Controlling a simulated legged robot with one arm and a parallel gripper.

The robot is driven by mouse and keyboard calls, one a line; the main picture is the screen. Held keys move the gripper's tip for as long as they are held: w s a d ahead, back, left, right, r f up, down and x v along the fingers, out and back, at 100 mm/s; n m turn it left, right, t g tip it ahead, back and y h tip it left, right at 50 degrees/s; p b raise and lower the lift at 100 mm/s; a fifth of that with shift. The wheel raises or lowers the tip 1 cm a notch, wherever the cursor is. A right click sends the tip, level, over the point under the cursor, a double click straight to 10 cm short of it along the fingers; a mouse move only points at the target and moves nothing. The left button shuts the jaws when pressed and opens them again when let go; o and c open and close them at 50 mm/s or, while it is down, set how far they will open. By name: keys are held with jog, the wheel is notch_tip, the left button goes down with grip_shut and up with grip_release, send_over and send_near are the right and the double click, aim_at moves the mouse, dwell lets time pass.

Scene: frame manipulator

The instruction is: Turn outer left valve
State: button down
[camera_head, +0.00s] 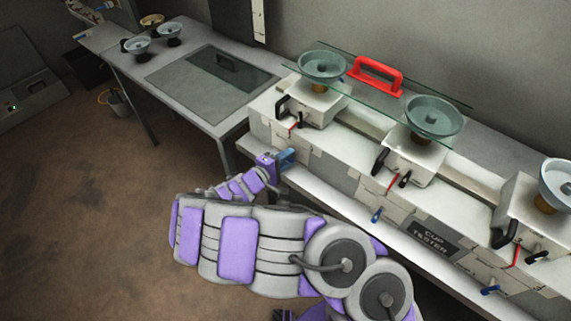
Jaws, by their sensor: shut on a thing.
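The cup tester (345,180) is a long white bench unit with three cup stations and small blue-handled valves along its lower front. My gripper (284,160) is at the left end of that front, below the left station. It is shut on the outer left valve, which is mostly hidden by the gripper, so its handle angle cannot be told. The middle blue valve (376,214) and the right blue valve (490,290) are in plain view, apart from my gripper.
A glass plate with a red handle (376,76) lies across the left and middle stations. Black and red levers (392,182) jut from the station fronts above the valves. A grey table (200,85) with cups stands at the back left.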

jog(key=shift+f+m+b, duration=0.25)
jog(key=shift+m+b, duration=0.5)
jog(key=shift+m, duration=0.15)
jog(key=shift+f+y, duration=0.1)
jog(key=shift+y, duration=0.2)
jog(key=c, duration=1.1)
grip_release()
jog(key=shift+c, duration=0.2)
jog(key=shift+s+a+r, duration=0.15)
jog(key=shift+s+r, duration=0.05)
jog(key=p+v, duration=0.4)
jog(key=v, duration=1.3)
jog(key=shift+f+p, duration=0.25)
jog(key=shift+p, duration=0.05)
